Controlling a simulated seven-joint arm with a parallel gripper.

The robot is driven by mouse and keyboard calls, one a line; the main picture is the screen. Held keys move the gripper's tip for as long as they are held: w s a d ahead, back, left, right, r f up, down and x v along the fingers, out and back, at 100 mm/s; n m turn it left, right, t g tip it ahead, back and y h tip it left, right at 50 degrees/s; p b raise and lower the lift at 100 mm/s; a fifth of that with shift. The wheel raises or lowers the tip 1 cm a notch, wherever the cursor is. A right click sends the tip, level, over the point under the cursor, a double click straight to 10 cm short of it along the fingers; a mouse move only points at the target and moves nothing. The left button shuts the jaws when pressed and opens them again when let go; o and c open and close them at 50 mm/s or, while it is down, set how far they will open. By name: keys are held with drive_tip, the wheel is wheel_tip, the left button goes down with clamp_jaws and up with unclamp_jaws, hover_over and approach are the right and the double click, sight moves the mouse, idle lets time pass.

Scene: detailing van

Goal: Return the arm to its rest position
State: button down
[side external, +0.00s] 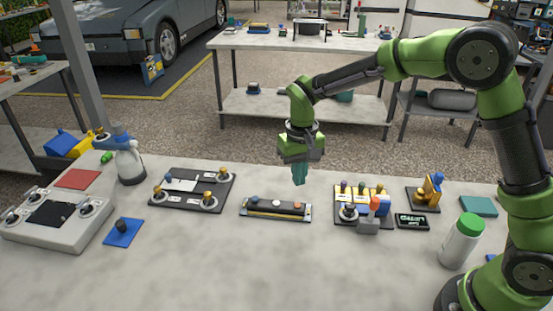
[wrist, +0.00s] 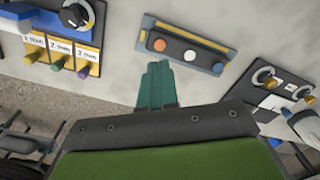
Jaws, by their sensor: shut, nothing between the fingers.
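My gripper (side external: 299,174) hangs from my green and black arm above the work table, fingers pointing down. Its teal fingers are together with nothing between them. They are above and behind the dark panel with round buttons (side external: 276,208), apart from it. In the wrist view the shut fingers (wrist: 158,84) point toward the same button panel (wrist: 183,46), which shows an orange, a white and a blue button.
A dark board with knobs (side external: 191,190) and a spray bottle (side external: 128,162) stand to the left. A yellow and blue labelled panel (side external: 362,205), a small display (side external: 411,221) and a green-capped white bottle (side external: 461,241) stand to the right. The front middle of the table is clear.

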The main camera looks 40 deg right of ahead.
drive_tip(key=shift+f, duration=0.1)
drive_tip(key=shift+s+f, duration=0.35)
drive_tip(key=shift+s, duration=0.15)
drive_tip(key=s+d+r+t+y, duration=0.1)
drive_tip(key=s+d+r+t, duration=0.1)
drive_tip(key=s+r, duration=0.5)
drive_tip(key=s+d+r+m+t+y, duration=0.1)
drive_tip(key=s+d+r+t, duration=0.2)
drive_tip(key=s, duration=1)
wheel_tip(320, 180, up, 5)
drive_tip(key=shift+d+r+t, duration=0.15)
drive_tip(key=shift+t, duration=0.95)
